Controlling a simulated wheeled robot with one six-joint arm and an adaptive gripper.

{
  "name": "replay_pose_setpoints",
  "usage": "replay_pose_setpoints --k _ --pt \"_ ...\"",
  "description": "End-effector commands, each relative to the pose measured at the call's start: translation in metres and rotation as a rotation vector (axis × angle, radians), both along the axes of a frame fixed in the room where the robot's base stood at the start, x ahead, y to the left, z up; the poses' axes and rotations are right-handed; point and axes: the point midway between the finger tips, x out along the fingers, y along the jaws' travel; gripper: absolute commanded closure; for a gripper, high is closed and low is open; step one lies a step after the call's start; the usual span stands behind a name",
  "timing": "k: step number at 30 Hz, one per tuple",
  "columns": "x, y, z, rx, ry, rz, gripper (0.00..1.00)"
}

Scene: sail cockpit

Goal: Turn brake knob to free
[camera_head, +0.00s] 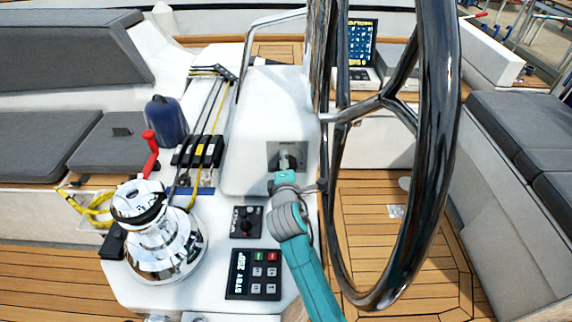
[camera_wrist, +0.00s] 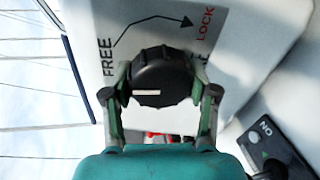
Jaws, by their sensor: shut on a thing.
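The brake knob (camera_wrist: 165,70) is round, black and ridged, with a white mark on its lower left face that lies level in the wrist view. The word FREE (camera_wrist: 107,68) stands to its left, and LOCK (camera_wrist: 205,23) in red to its upper right, with a bent black arrow pointing toward LOCK. My gripper (camera_wrist: 162,92) is shut on the knob, one finger on each side. In the head view my gripper (camera_head: 287,161) meets the white pedestal (camera_head: 262,120) at a small grey plate; the knob itself is hidden there.
The large steering wheel (camera_head: 437,150) stands close to the right of my arm. A chrome winch (camera_head: 160,235) with a red handle, a dark control dial (camera_head: 246,222) and a STBY keypad (camera_head: 253,274) are to the left.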

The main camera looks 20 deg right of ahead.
Motion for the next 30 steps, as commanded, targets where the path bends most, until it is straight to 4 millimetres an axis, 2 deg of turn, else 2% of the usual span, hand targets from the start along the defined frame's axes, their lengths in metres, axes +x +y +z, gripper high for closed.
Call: replay_pose_setpoints --k 8,9,11,12,23,26,30 --pt "0.0 0.001 0.0 -0.002 0.001 0.001 0.76" --pt "0.0 0.001 0.0 -0.002 0.001 0.001 0.34" --pt "0.0 0.0 0.0 -0.001 0.0 0.001 0.19" --pt "0.0 0.0 0.0 -0.001 0.0 0.001 0.16" --pt "-0.003 0.001 0.0 0.0 0.001 0.0 0.16" --pt "-0.011 0.004 0.001 0.0 0.001 0.001 0.16" --pt "-0.034 0.011 0.006 0.0 0.0 0.002 0.16"
